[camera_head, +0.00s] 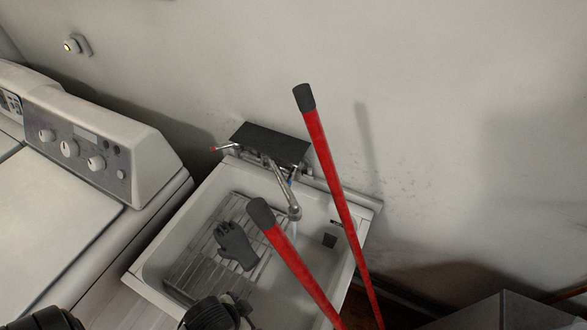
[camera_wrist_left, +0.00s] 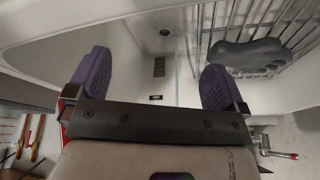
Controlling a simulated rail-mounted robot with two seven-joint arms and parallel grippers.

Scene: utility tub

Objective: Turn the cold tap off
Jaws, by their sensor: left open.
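The tap (camera_head: 280,180) stands at the back edge of the white utility tub (camera_head: 150,278). A red-tipped lever (camera_head: 222,148) sticks out on its left. A small blue mark near the spout (camera_head: 290,184) appears to belong to the cold lever, mostly hidden behind the spout. A thin pale stream, apparently water, falls below the spout. In the left wrist view my left gripper (camera_wrist_left: 156,68) is open and empty, purple fingers apart, with the tub behind them. The red-tipped lever shows at lower right (camera_wrist_left: 284,155); the cold lever is not visible there. My right gripper is not seen.
Two red poles with dark ends (camera_head: 325,150) (camera_head: 290,260) rise in front of the tub's right side. A wire rack (camera_head: 195,265) and a grey glove (camera_head: 237,245) lie in the tub. A washing machine (camera_head: 70,210) stands left; a wall is behind.

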